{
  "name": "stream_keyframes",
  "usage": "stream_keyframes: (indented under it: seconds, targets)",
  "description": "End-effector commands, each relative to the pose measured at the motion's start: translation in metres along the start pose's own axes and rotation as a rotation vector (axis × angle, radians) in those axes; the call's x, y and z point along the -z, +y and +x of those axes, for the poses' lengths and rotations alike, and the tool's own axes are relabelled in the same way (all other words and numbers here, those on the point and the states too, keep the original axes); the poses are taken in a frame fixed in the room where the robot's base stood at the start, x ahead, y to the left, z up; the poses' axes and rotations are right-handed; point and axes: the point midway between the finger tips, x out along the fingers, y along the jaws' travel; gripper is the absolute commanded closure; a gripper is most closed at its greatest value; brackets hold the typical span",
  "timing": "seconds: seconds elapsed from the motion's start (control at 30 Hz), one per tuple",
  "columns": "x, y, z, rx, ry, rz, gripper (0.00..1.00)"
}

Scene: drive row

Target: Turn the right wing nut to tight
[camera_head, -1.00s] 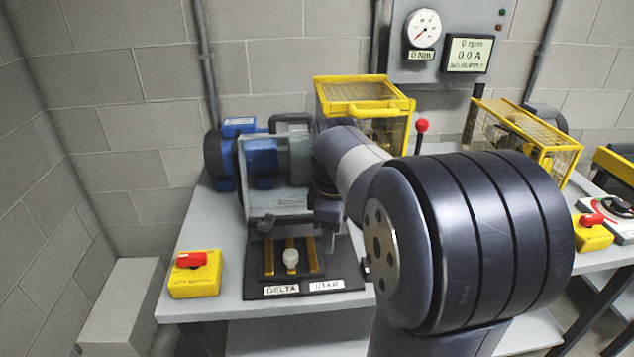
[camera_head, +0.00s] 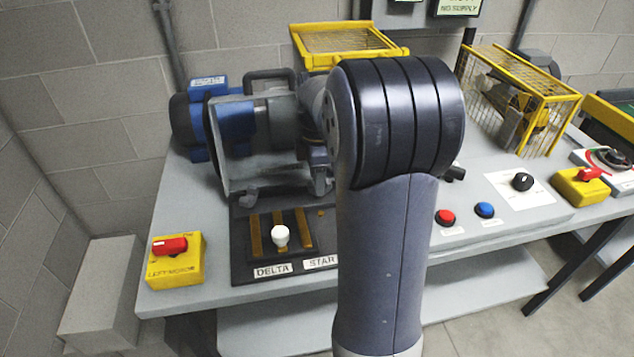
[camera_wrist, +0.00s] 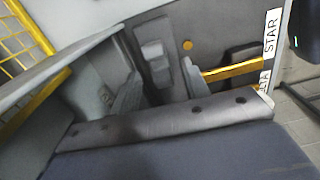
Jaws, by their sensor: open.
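The right wing nut (camera_wrist: 153,58) is a pale grey block on the dark foot of the motor mount in the wrist view. My gripper (camera_wrist: 160,72) is open, with one grey finger on each side of the nut; I cannot tell whether either touches it. In the head view my arm hides most of the gripper and the nut's surroundings. The left wing nut (camera_head: 249,199) is a grey lug at the front left foot of the grey motor bracket (camera_head: 222,150).
A black terminal block with brass bars (camera_head: 255,235), a white knob (camera_head: 281,236) and DELTA and STAR labels lies in front. A yellow switch box (camera_head: 175,270) stands at the bench's left. Yellow cages (camera_head: 345,38) stand behind and right. Red (camera_head: 445,217) and blue buttons are right of my arm.

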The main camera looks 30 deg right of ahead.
Motion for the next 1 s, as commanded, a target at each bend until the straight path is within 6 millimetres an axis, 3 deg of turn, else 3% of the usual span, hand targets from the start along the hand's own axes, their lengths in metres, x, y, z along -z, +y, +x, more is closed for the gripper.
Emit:
stream_keyframes:
  seconds: [0.13, 0.47, 1.0]
  targets:
    - [0.0001, -0.0004, 0.0135, 0.001, 0.000, 0.000, 0.56]
    - [0.0001, -0.0002, 0.0160, 0.000, 0.000, 0.000, 0.56]
    - [0.0001, -0.0004, 0.0157, 0.000, 0.000, 0.001, 1.00]
